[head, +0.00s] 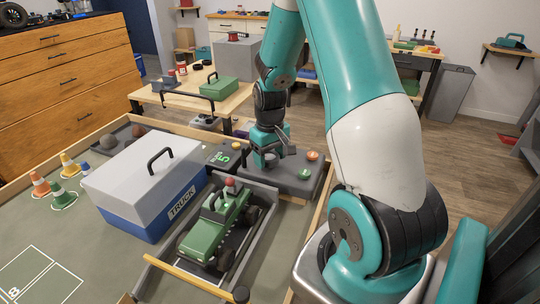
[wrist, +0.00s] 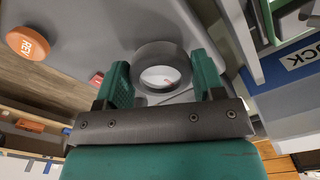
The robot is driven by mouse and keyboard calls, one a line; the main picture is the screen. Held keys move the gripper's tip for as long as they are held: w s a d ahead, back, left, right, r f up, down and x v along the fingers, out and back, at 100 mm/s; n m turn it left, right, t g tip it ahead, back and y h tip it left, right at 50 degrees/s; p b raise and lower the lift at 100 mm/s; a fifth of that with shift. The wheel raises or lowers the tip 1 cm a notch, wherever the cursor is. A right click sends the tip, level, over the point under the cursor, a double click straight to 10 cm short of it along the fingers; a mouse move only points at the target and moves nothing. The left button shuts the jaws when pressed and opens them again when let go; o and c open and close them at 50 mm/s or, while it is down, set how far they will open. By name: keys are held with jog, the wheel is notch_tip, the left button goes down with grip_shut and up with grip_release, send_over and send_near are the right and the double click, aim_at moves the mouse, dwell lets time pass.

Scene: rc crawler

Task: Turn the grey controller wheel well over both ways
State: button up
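The grey controller wheel (wrist: 161,49) is a thick dark ring with a pale middle, seen in the wrist view. In the head view, my gripper (head: 267,158) points down at the dark grey controller box (head: 290,187) and mostly hides the wheel. The controller carries an orange-red button, labelled REV in the wrist view (wrist: 28,43), and a green button (head: 305,174).
A green crawler truck (head: 210,232) sits in a grey-walled bay in front of the controller. A grey and blue case (head: 143,190) labelled TRUCK stands at left, with small cones (head: 62,195) beyond it. A yellow bar (head: 188,278) lies near the front.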

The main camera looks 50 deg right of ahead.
aim_at(270, 156)
jog(key=shift+r+m+p, duration=0.1)
jog(key=shift+m+p, duration=0.2)
jog(key=shift+p, duration=0.1)
jog(key=shift+c, duration=0.2)
jog(key=o, duration=0.9)
notch_tip(270, 156, up, 17)
jog(key=shift+r+p, duration=0.1)
jog(key=shift+p, duration=0.4)
jog(key=a+r+n+y+p, duration=0.1)
jog(key=a+r+n+p, duration=0.15)
jog(key=a, duration=0.95)
jog(key=s+a+r+n+y, duration=0.1)
jog(key=s+a+n, duration=0.1)
jog(key=s+a, duration=0.3)
jog(key=s+a+r+n+y+p, duration=0.1)
jog(key=s+a+r+n, duration=0.1)
jog(key=s+a, duration=0.4)
jog(key=s+a+r+n+y, duration=0.1)
jog(key=s+a+n, duration=0.2)
jog(key=s+a, duration=0.2)
jog(key=shift+s+a+r+n, duration=0.1)
jog(key=shift+a+n, duration=0.05)
jog(key=shift+a, duration=0.8)
jog(key=shift+s+a+r+n, duration=0.1)
jog(key=shift+a, duration=0.85)
